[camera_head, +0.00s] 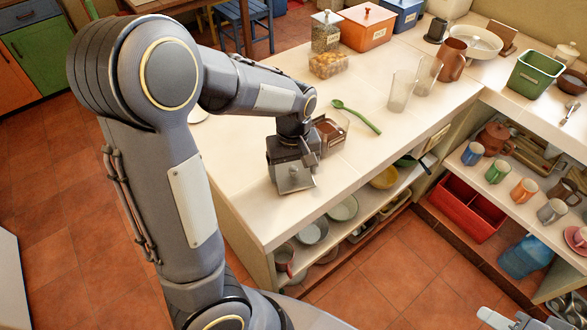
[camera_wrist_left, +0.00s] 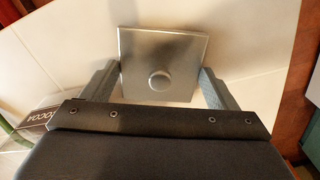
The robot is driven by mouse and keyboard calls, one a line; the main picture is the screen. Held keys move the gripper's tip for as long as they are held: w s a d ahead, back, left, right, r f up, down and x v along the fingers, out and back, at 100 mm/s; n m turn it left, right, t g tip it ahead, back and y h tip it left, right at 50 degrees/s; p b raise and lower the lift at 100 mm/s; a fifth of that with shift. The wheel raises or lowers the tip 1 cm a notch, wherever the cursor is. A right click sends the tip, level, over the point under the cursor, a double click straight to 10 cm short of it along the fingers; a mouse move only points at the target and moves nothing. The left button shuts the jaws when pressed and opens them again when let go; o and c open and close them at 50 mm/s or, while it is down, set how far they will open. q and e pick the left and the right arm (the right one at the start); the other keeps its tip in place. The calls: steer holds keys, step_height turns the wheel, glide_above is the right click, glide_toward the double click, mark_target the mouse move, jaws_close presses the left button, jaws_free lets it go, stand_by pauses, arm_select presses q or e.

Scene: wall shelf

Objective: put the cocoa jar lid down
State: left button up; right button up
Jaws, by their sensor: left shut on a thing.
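My left gripper (camera_head: 297,176) is shut on the cocoa jar lid (camera_head: 295,182), a square silvery plate, near the counter's front edge. In the left wrist view the lid (camera_wrist_left: 185,48) sits between the two fingers of the gripper (camera_wrist_left: 158,88), its round knob facing the camera. I cannot tell whether the lid touches the counter. The clear cocoa jar (camera_head: 333,130), open with brown powder inside, stands just behind the gripper; its COCOA label (camera_wrist_left: 43,118) shows at the left wrist view's left edge. Part of my right gripper (camera_head: 512,320) shows at the bottom right; its fingers are unclear.
A green spoon (camera_head: 356,116) lies right of the jar, with glasses (camera_head: 401,92) beyond it. A filled container (camera_head: 328,65) stands further back. The pale counter (camera_head: 238,150) is bare left of the gripper. Open shelves with bowls (camera_head: 343,208) lie below its front edge.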

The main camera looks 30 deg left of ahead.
mark_target(293, 169)
arm_select(q)
steer(key=shift+f, duration=0.25)
steer(key=shift+f, duration=0.15)
steer(key=o, duration=0.9)
step_height(293, 169, up, 12)
steer(key=s+d+m+t+h, duration=0.2)
steer(key=s+m+t, duration=0.1)
steer(key=s, duration=0.5)
steer(key=s+d+f+m+t+h, duration=0.1)
steer(key=s+m, duration=0.3)
steer(key=s, duration=0.5)
steer(key=shift+d+t+h+p, duration=0.45)
steer(key=shift+d+t, duration=0.15)
steer(key=shift+t, duration=0.3)
steer(key=shift+f, duration=0.1)
